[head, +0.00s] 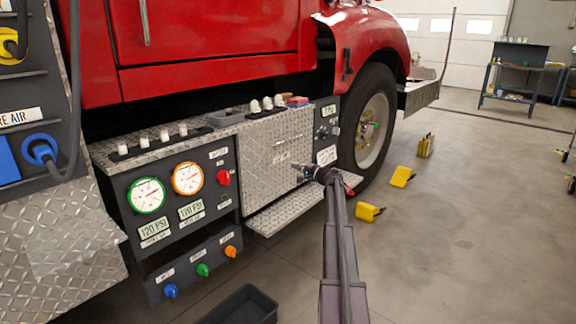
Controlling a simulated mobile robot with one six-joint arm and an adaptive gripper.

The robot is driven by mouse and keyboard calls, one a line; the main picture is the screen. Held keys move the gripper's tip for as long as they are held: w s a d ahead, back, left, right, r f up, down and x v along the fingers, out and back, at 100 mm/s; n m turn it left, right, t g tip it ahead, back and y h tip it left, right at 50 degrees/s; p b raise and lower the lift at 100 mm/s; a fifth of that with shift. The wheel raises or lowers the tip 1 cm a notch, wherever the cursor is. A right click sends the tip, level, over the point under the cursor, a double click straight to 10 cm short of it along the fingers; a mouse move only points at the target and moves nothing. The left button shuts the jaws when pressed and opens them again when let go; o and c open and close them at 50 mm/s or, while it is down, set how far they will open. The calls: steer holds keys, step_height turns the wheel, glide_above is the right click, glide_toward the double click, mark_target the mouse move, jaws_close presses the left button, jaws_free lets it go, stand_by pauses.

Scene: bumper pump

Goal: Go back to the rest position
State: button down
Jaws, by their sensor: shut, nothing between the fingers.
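My gripper (301,173) is at the far end of my dark arm, which reaches forward from the bottom of the head view. It is in front of the diamond-plate door (268,143) in the truck's bumper, near the door's right side. It is small here, and I cannot tell whether it touches the door. Its fingers are together and nothing shows between them.
A gauge panel (168,222) with a red knob (223,177) is left of the door. A diamond-plate step (275,214) juts out below. A black bin (243,305) lies on the floor. Yellow wheel chocks (368,212) stand right of my arm.

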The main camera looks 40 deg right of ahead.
steer(key=shift+s, duration=0.35)
steer(key=shift+d, duration=0.1)
stand_by(0.3)
steer(key=s+a+f+n+g+y, duration=0.1)
steer(key=s+a+f+n+g, duration=0.15)
steer(key=a, duration=1.05)
steer(key=s+a+f+n+g+y, duration=0.15)
steer(key=a+f+n+g, duration=0.25)
steer(key=a, duration=0.8)
steer(key=s+a+f+n+g+y, duration=0.1)
steer(key=s+a+f+n+g, duration=0.2)
steer(key=a, duration=1)
steer(key=s+a+f+n+g+h+p, duration=0.1)
steer(key=s+a+f+n+g+h, duration=0.25)
steer(key=s+a, duration=0.7)
steer(key=s+a+f+n+g+h+p, duration=0.1)
steer(key=s+a+f+n+g+h, duration=0.2)
steer(key=s+a, duration=0.8)
steer(key=s+d+r+p, duration=0.1)
steer(key=r+p, duration=1.7)
steer(key=p, duration=0.1)
steer(key=s+d+r+g+p, duration=0.1)
steer(key=s+r+p, duration=0.1)
steer(key=r+p, duration=1.7)
steer(key=shift+s+d+g+h, duration=0.2)
steer(key=shift+d+g+h, duration=0.1)
steer(key=shift+h, duration=0.1)
